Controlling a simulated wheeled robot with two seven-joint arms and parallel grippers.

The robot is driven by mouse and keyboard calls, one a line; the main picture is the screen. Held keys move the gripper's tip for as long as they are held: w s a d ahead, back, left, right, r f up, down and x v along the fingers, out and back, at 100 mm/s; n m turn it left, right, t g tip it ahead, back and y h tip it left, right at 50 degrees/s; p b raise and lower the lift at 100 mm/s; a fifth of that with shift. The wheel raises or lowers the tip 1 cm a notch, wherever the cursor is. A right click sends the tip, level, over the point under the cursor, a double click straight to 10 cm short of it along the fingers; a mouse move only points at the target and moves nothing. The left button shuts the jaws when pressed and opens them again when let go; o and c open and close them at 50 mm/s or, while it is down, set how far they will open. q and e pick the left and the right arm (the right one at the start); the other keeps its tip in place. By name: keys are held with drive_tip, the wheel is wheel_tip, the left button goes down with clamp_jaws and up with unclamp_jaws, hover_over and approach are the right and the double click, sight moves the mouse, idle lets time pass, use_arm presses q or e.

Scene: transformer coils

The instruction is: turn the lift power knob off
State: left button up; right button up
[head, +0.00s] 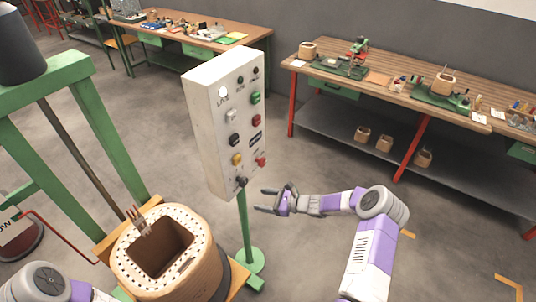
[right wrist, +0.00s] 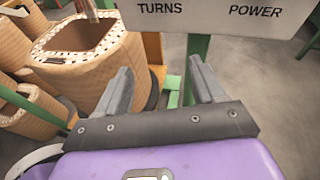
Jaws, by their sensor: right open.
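The lift control box (head: 222,130) is a white panel on a green post, with lamps, coloured buttons and knobs on its front. A black knob (head: 241,182) sits at its lower edge and a red control (head: 261,161) sits right of it; their labels are too small to read. My right gripper (head: 262,199) is open and empty, just right of and below the black knob, apart from it. In the right wrist view the open fingers (right wrist: 160,78) lie below the panel's lower edge (right wrist: 215,18), lettered TURNS and POWER; no knob shows there.
A wooden coil (head: 190,222) with a hollow core stands below left of the box, near a green frame (head: 90,130). The box's green post (head: 245,225) stands close to my right gripper. Workbenches (head: 400,85) line the back; the floor to the right is clear.

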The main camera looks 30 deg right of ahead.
sight(264, 162)
drive_tip(key=w+d+r+m+t+h+p, duration=0.1)
drive_tip(key=w+d+r+m+t, duration=0.25)
drive_tip(key=d+r, duration=0.5)
drive_tip(key=shift+t, duration=0.65)
drive_tip(key=x, duration=0.4)
drive_tip(key=f+x, duration=0.1)
drive_tip(key=x, duration=0.1)
drive_tip(key=shift+w+d, duration=0.2)
drive_tip(key=shift+w, duration=0.3)
drive_tip(key=shift+c, duration=0.3)
drive_tip(key=c, duration=1)
